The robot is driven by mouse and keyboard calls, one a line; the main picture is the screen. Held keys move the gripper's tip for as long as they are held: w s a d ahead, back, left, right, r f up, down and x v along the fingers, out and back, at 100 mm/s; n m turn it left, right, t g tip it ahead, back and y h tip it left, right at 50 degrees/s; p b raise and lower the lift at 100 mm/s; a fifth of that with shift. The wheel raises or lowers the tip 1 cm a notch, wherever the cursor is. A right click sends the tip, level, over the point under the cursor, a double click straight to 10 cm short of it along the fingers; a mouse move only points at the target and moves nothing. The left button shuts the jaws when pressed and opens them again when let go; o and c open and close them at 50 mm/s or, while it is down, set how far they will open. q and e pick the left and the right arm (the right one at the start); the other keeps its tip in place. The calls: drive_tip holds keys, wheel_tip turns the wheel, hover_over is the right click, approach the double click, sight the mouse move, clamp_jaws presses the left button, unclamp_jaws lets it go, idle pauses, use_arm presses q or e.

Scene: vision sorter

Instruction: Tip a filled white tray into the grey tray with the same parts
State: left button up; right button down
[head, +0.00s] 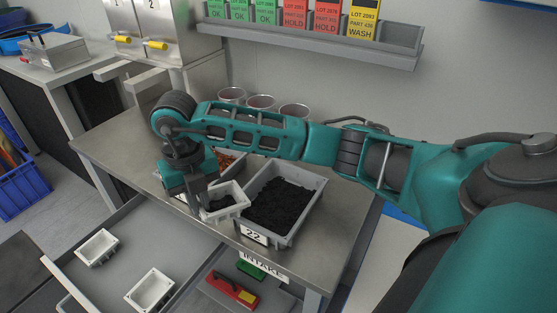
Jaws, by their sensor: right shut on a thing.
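My right gripper (199,207) is shut on a small white tray (236,206) by its left side. That grey tray is filled with black parts. I cannot tell whether the white tray touches it. Another container with reddish-brown parts (228,158) shows partly behind my arm; my gripper and arm hide most of it. My left gripper is not in view.
An open drawer at the lower left holds two empty white trays (98,247) (151,291). Several round tins (261,102) stand at the back of the steel table (123,142). A rack with green, red and yellow lot cards (326,14) hangs above.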

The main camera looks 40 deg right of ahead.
sight(239, 191)
drive_tip(key=shift+s+d+r+t+y, duration=0.2)
drive_tip(key=shift+d+r+y, duration=0.35)
drive_tip(key=shift+d+y, duration=0.3)
drive_tip(key=shift+s+d+r+t+y, duration=0.15)
drive_tip(key=shift+d+r+y, duration=0.45)
drive_tip(key=shift+d, duration=0.3)
drive_tip(key=shift+s+d+f+y, duration=0.15)
drive_tip(key=shift+d+y, duration=0.35)
drive_tip(key=shift+d, duration=0.15)
drive_tip(key=shift+s+d+f+y, duration=0.1)
drive_tip(key=shift+d+y, duration=0.35)
drive_tip(key=shift+d, duration=0.15)
drive_tip(key=shift+d+t, duration=0.25)
drive_tip(key=shift+d, duration=0.1)
drive_tip(key=shift+s+d+y, duration=0.1)
drive_tip(key=shift+d+y, duration=0.2)
drive_tip(key=shift+y, duration=0.1)
drive_tip(key=shift+d+f, duration=0.1)
drive_tip(key=shift+d, duration=0.05)
drive_tip(key=shift+d, duration=0.1)
drive_tip(key=shift+s+d+y, duration=0.1)
drive_tip(key=shift+y, duration=0.2)
drive_tip(key=shift+d+r+y, duration=0.25)
drive_tip(key=shift+d+y, duration=0.05)
